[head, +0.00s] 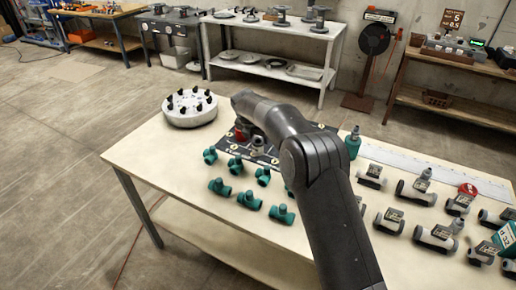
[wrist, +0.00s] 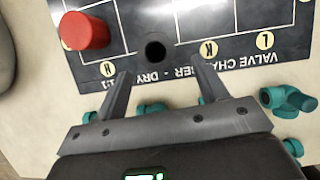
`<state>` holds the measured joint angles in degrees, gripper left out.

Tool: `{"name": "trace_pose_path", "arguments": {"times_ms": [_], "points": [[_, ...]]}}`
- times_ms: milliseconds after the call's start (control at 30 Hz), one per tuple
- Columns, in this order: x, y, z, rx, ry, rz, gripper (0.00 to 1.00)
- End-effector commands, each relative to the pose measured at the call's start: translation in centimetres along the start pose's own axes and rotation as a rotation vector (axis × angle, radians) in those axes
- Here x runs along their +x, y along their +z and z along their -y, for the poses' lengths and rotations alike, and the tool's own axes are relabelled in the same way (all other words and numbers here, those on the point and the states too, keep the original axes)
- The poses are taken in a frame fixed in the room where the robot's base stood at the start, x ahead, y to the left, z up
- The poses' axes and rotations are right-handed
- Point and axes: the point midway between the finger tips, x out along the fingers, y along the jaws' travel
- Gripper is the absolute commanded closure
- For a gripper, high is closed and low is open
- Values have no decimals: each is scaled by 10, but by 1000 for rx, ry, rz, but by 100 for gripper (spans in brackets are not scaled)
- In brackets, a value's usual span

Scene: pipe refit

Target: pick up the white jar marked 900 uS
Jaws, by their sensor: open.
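I cannot make out a white jar marked 900 uS in either view. In the wrist view my gripper (wrist: 165,72) is open, with nothing between its fingers. It is over the near edge of a black board (wrist: 185,22) marked with lettered spots and the words "VALVE CHA...ER - DRY", partly covered by a finger. A dark round hole or opening (wrist: 155,51) shows just beyond the fingertips. A red cylinder (wrist: 85,31) stands on the board to the left. In the head view my arm hides part of the board (head: 303,158).
Several teal pipe fittings (head: 219,187) stand at the near left of the table (head: 150,150). A white disc with black pegs (head: 190,118) is at its far left corner. Grey valves (head: 437,238) fill the right side. A teal bottle (head: 353,147) stands behind my arm.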

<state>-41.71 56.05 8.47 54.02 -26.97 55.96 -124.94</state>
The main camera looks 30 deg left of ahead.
Motion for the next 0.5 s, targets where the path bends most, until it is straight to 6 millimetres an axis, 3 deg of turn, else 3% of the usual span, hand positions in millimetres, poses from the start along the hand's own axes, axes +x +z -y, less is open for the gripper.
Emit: {"name": "trace_pose_path", "arguments": {"times_ms": [100, 500], "points": [[22, 0, 0, 1, -2, -2, 34], [66, 0, -4, 2, -1, -2, 34]]}}
